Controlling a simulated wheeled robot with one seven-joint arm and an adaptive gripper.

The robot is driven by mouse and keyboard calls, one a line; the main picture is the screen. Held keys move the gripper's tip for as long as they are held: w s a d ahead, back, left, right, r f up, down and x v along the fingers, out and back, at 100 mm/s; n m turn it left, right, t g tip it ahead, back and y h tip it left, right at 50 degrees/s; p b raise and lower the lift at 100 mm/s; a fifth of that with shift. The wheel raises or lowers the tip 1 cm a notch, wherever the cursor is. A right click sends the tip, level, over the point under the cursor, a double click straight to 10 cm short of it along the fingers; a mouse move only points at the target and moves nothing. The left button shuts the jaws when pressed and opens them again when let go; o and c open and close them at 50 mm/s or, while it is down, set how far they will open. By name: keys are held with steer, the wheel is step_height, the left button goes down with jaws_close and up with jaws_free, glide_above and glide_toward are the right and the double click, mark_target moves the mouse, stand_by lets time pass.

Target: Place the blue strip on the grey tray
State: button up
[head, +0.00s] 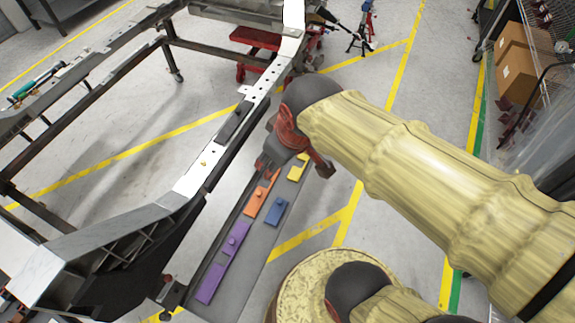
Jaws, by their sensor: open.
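The blue strip (277,212) is a short flat piece with a small raised knob. It lies on a long grey surface (262,240), which may be the grey tray, beside an orange strip (254,203). My gripper (293,161) is open and appears empty. It is above the far end of the grey surface, near a yellow strip (297,172), and apart from the blue strip. My gripper and arm hide part of that far end. A dark grey piece (234,123) with a knob lies on the pale chassis rail.
Purple strips (221,264) lie at the near end of the grey surface. The chassis frame (192,180) runs along its left side. Cardboard boxes (518,75) stand on a rack at the right. Open floor lies between the rack and my arm.

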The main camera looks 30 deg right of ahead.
steer(key=s+m, duration=0.1)
steer(key=s+r+m, duration=0.1)
steer(key=s, duration=0.1)
steer(key=s+r+m, duration=0.1)
steer(key=s, duration=0.1)
steer(key=shift+a+r+m+t, duration=0.25)
steer(key=shift+m+t, duration=0.05)
steer(key=shift+t, duration=0.1)
